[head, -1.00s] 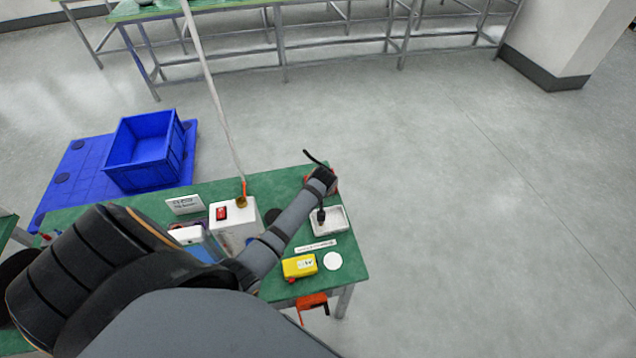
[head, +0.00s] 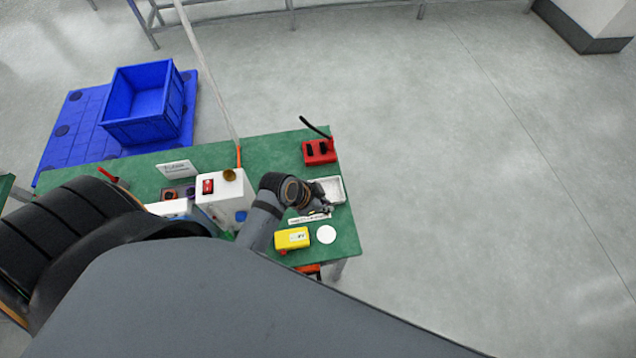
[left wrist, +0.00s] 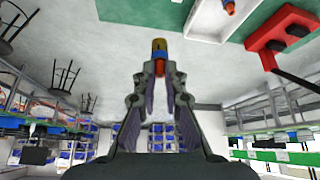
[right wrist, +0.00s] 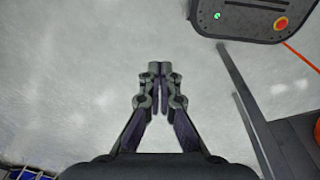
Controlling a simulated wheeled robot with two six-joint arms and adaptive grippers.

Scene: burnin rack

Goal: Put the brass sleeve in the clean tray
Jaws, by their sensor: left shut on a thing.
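My left gripper (head: 322,209) is above the front side of the white tray (head: 334,185) at the right of the green table. The arm hides the sleeve in the head view. The white tray (left wrist: 203,22) shows at the top of the left wrist view, apart from the sleeve, with a small orange piece (left wrist: 230,7) in it. My right gripper (right wrist: 158,72) is shut and empty over grey floor.
A red block (head: 320,152) with black holes and a black cable stands behind the tray. A yellow box (head: 292,238) and a white disc (head: 326,234) lie in front. A white box (head: 230,205) with a red switch stands left.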

